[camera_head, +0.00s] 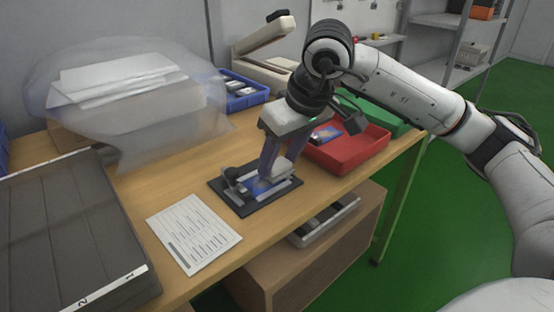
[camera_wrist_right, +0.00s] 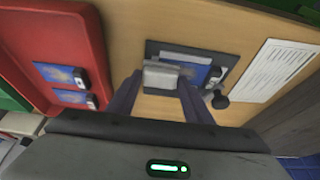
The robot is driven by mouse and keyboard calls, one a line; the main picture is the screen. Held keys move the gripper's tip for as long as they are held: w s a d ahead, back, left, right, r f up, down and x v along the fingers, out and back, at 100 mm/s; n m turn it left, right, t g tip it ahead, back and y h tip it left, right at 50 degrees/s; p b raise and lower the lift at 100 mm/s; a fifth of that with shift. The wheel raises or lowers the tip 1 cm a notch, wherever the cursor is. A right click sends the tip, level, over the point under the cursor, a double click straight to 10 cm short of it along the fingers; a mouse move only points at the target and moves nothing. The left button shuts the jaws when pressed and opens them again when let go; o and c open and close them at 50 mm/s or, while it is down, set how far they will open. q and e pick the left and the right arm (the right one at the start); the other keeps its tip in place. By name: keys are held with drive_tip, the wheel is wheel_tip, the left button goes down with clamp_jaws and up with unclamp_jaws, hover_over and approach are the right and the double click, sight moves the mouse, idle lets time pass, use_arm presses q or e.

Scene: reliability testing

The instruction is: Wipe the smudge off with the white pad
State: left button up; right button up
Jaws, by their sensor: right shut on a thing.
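My right gripper (camera_head: 272,177) is shut on the white pad (camera_wrist_right: 161,76) just over the dark fixture (camera_head: 228,197) on the table. In the right wrist view, the gripper (camera_wrist_right: 158,88) has one finger on each side of the pad. The fixture (camera_wrist_right: 152,49) holds a blue card (camera_wrist_right: 200,74), partly covered by the pad; the card (camera_head: 252,188) also shows in the head view. The pad looks very close to the card, but I cannot tell whether it touches. I cannot make out the smudge. My left gripper is not in view.
A red tray (camera_head: 350,158) with blue cards stands right of the fixture. A printed sheet (camera_head: 193,233) lies in front left. A dark compartment tray (camera_head: 62,230), a translucent-covered stack of white sheets (camera_head: 118,80) and a blue bin (camera_head: 243,97) are also on the table.

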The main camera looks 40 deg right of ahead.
sight(281, 165)
wheel_tip(281, 165, up, 5)
drive_tip(key=p, duration=0.4)
drive_tip(key=shift+r, duration=0.2)
drive_tip(key=shift+r+p, duration=0.35)
drive_tip(key=shift+p, duration=0.2)
wheel_tip(281, 165, up, 3)
drive_tip(key=shift+p, duration=1.2)
